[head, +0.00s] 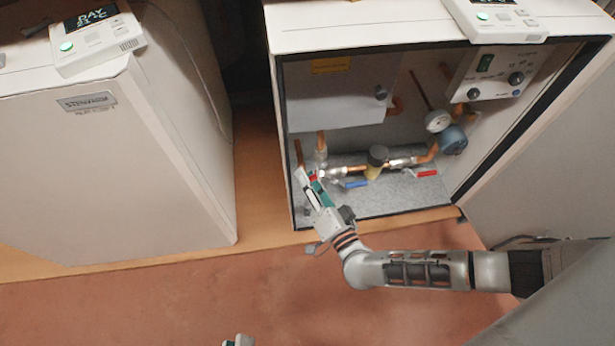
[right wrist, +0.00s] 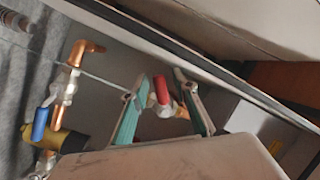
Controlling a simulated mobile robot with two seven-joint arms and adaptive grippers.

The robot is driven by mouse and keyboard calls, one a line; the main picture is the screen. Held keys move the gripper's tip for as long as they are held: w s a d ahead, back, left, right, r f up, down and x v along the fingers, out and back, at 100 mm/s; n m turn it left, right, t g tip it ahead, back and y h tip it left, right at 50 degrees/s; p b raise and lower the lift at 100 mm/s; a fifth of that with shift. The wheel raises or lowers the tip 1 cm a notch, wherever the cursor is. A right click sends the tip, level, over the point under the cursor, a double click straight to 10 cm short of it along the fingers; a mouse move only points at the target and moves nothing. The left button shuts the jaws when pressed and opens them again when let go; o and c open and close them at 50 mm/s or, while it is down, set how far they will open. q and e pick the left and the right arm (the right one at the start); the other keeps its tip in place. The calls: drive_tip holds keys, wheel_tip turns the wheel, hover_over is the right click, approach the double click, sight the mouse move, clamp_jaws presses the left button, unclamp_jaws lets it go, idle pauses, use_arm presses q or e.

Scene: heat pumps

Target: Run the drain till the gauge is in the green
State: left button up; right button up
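The gauge (head: 438,121) is a small round white dial at the right inside the open heat pump cabinet; its needle and green zone are too small to read. A red valve handle (right wrist: 161,90) stands between the fingers of my right gripper (right wrist: 165,78) in the right wrist view, with visible gaps at both sides. In the head view my right gripper (head: 310,181) is open at the cabinet's front left, partly covering this red handle (head: 312,177). My left gripper (head: 238,341) only just shows at the bottom edge, so its fingers cannot be judged.
A blue-handled valve (head: 355,184), a yellow-bodied fitting (head: 374,172) and another red lever (head: 427,173) sit along the copper pipe. A blue round part (head: 453,139) is below the gauge. A control panel (head: 492,75) is at upper right. A closed unit (head: 110,170) stands left.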

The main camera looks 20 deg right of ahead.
clamp_jaws()
drive_tip(key=m, duration=0.1)
drive_tip(key=r+m, duration=0.1)
drive_tip(key=m, duration=0.1)
drive_tip(key=shift+a+t, duration=0.3)
drive_tip(key=shift+t, duration=0.1)
drive_tip(key=m, duration=0.1)
drive_tip(key=r+m, duration=0.1)
drive_tip(key=m+t, duration=0.1)
drive_tip(key=shift+w+a+r+m+h, duration=0.1)
drive_tip(key=shift+a+r+m+h, duration=0.05)
drive_tip(key=shift+r+m+h, duration=0.15)
drive_tip(key=shift+r+m, duration=0.25)
drive_tip(key=shift+m, duration=0.45)
drive_tip(key=shift+h, duration=0.4)
unclamp_jaws()
